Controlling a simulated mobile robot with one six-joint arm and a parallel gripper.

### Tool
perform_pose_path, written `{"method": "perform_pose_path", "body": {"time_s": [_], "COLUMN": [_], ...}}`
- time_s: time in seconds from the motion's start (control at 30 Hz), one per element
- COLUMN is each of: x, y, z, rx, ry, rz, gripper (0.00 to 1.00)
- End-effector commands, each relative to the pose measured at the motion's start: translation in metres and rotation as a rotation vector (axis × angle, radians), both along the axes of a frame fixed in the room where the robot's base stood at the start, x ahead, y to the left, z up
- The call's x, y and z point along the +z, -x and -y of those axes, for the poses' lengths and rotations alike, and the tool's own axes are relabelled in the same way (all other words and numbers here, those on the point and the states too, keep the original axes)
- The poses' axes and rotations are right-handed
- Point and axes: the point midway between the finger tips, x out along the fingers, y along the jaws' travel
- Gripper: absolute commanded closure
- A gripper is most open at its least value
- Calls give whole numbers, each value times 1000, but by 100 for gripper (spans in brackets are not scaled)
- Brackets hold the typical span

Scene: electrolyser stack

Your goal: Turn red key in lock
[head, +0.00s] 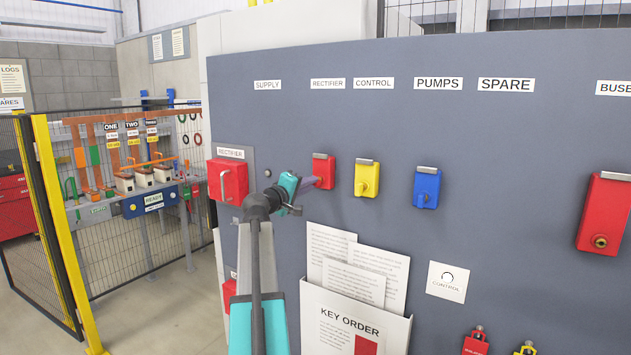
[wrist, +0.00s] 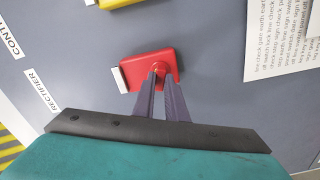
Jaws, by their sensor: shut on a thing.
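The red lock (head: 324,168) is a small red box on the grey panel, under the RECTIFIER label. My gripper (head: 317,182) reaches it from the left, its fingers pointing at the lock's front. In the wrist view the red lock (wrist: 134,71) lies straight ahead of my gripper (wrist: 160,73). The two fingertips are close together on the red key (wrist: 159,66) at the lock's face. Only a small rounded red part of the key shows; the fingers hide the rest, and its turn angle cannot be made out.
A yellow lock (head: 366,178) and a blue lock (head: 427,187) are mounted to the right. A larger red box (head: 228,181) is at the left, another (head: 604,212) far right. A paper holder (head: 355,318) labelled KEY ORDER hangs below. A yellow-posted fence (head: 62,235) stands left.

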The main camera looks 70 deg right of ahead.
Motion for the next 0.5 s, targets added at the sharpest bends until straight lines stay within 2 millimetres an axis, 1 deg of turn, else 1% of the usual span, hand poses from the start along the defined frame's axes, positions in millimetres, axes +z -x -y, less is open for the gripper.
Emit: {"method": "perform_pose_path", "body": {"time_s": [0.33, 0.5], "x": [1, 3], "y": [0, 0], "z": [1, 0], "rx": [0, 0], "ry": [0, -14], "rz": [-9, -63], "gripper": [100, 100]}}
